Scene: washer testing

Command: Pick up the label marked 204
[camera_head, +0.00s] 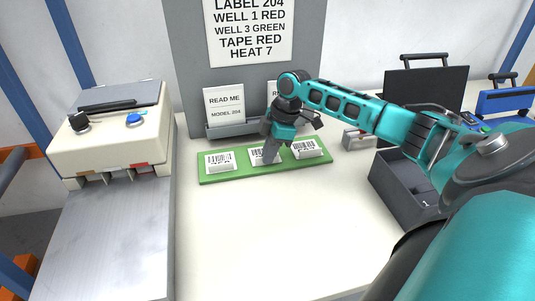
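Three white barcode labels lie in a row on a green strip (208,179) on the white table. They are the left label (220,163), the middle label (258,159) and the right label (307,149). The numbers under their barcodes are too small to read surely, so I cannot tell which is 204. My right gripper (271,154) points down at the middle label and covers part of it. I cannot tell whether its fingers touch or grip that label. My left gripper is out of view.
A grey board with a sign (248,30) reading "LABEL 204" stands behind the strip. "READ ME" cards (224,105) stand in a holder below it. A beige machine (112,140) is at left, a dark open case (405,185) at right. The front table is clear.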

